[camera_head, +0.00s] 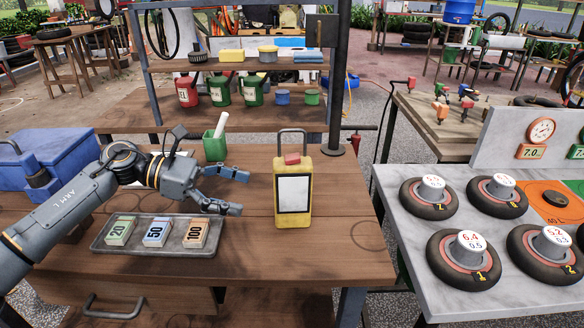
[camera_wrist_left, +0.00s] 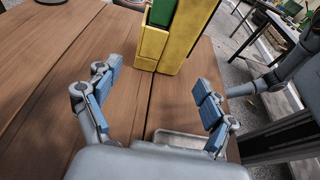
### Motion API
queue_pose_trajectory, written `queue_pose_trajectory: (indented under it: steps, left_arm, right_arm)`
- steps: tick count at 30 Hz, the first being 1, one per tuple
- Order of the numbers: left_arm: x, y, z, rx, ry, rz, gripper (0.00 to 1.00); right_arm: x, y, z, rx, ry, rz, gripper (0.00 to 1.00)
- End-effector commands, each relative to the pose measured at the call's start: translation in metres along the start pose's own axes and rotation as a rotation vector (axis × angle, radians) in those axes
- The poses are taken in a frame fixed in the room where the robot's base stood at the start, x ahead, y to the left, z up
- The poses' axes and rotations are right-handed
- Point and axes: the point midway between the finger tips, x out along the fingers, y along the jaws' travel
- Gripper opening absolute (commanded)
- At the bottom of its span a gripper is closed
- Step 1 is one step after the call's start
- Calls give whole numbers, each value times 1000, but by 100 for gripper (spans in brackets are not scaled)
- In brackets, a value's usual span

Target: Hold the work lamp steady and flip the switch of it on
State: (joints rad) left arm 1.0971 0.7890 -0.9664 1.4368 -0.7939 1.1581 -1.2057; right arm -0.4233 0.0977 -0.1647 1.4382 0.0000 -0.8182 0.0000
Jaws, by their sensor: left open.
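The work lamp (camera_head: 304,205) is a yellow upright box with a pale front panel, a grey top handle and a red switch (camera_head: 292,158) on top. It stands on the wooden workbench. My left gripper (camera_head: 238,192) is open and empty to the left of the lamp, its fingers pointing toward it with a gap between. In the left wrist view, the lamp's yellow lower body (camera_wrist_left: 178,45) with a green part shows ahead of the open fingers (camera_wrist_left: 157,78); its top is cut off. My right gripper is not in view.
A grey tray (camera_head: 130,250) with blocks marked 20, 50 and 100 lies below my left arm. A green cup (camera_head: 215,148) stands behind the gripper, and a blue toolbox (camera_head: 50,160) is at left. The bench's right edge is close to the lamp. A shelf rises behind.

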Motion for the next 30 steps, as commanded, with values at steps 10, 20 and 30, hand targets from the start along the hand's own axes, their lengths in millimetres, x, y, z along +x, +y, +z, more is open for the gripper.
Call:
queue_pose_trajectory:
  steps: [10,20,30]
  left_arm:
    - [34,-1,2,0,0,-3,83]
    - [80,0,-2,0,-1,-2,83]
    - [100,0,0,0,0,0,83]
  right_arm:
    - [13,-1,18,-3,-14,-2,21]
    - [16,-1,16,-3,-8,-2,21]
    - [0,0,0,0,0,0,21]
